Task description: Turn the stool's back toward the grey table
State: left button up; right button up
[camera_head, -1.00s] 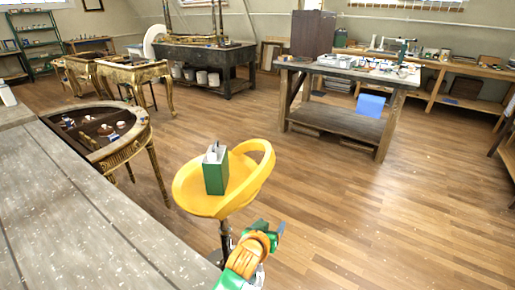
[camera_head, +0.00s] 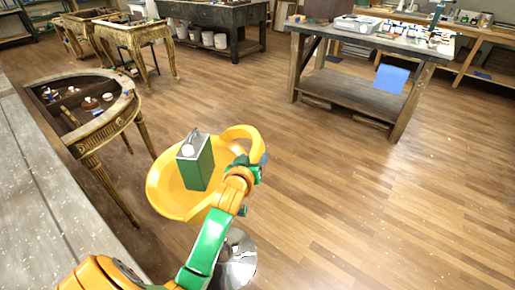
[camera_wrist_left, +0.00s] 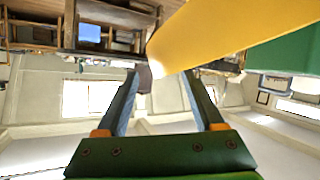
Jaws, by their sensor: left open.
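The yellow stool (camera_head: 163,190) stands in the middle, its curved back (camera_head: 240,131) at the upper right of its seat. Its round metal base (camera_head: 238,265) shows below my arm. A green can (camera_head: 199,168) with a pale cap stands on the seat. The grey-topped table (camera_head: 345,36) is beyond, to the upper right. My left gripper (camera_head: 262,162) is open at the right end of the stool's back. In the left wrist view, the yellow back (camera_wrist_left: 215,35) lies just beyond the open fingers (camera_wrist_left: 160,78); contact cannot be told. My right gripper is out of view.
A grey plank surface (camera_head: 30,190) runs along the left edge. A gilt half-round console (camera_head: 117,110) with small items stands left of the stool. A blue item (camera_head: 391,78) is at the grey-topped table. Wooden floor is clear to the right.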

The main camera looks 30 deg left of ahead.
aim_at(255, 155)
pick_arm(q)
jog(key=x, duration=0.5)
jog(key=shift+w+a+f, duration=0.1)
jog(key=shift+w+a, duration=0.05)
grip_shut()
dwell(1.3)
